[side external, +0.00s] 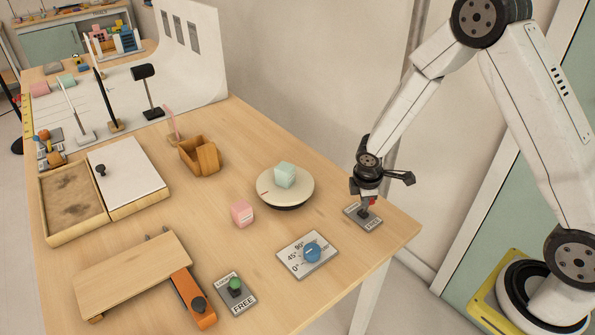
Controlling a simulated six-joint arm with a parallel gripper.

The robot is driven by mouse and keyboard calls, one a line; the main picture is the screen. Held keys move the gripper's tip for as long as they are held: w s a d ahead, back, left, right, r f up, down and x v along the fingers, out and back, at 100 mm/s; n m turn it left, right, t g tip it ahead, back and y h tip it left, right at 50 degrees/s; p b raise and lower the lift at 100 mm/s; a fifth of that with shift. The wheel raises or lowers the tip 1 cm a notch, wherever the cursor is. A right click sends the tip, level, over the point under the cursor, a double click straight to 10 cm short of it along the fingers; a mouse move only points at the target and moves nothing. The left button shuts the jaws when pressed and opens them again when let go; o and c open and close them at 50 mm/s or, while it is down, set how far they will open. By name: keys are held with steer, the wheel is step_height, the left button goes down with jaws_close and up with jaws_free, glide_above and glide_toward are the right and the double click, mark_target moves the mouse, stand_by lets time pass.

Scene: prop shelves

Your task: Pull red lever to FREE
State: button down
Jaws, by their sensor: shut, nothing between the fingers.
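The red lever (373,201) stands on a small grey plate (351,211) at the table's right corner. The word FREE reads on the plate's near right end; the label at the other end is mostly hidden. Only a small bit of red shows, beside my fingers. My gripper (365,211) points down over the plate, shut and empty, right at the lever. I cannot tell whether it touches the lever, and the lever's lean is hidden.
A blue dial (312,253) and a green lever (235,286) sit on plates at the near edge. A round stand (300,200) bears a mint cube (285,175); a pink cube (242,214) lies nearby. A wooden bin (203,157) and a sandbox (70,204) are left.

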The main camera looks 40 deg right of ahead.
steer(key=shift+w+d+f, duration=0.1)
steer(key=shift+w, duration=0.15)
steer(key=shift+w+f, duration=0.2)
steer(key=shift+w, duration=0.45)
stand_by(0.3)
steer(key=shift+w+a+r, duration=0.2)
steer(key=shift+a, duration=0.3)
steer(key=s+a+r, duration=0.3)
steer(key=a+r, duration=0.1)
steer(key=r, duration=0.5)
steer(key=shift+s+a+r, duration=0.15)
steer(key=shift+s+r, duration=0.1)
steer(key=shift+s, duration=0.1)
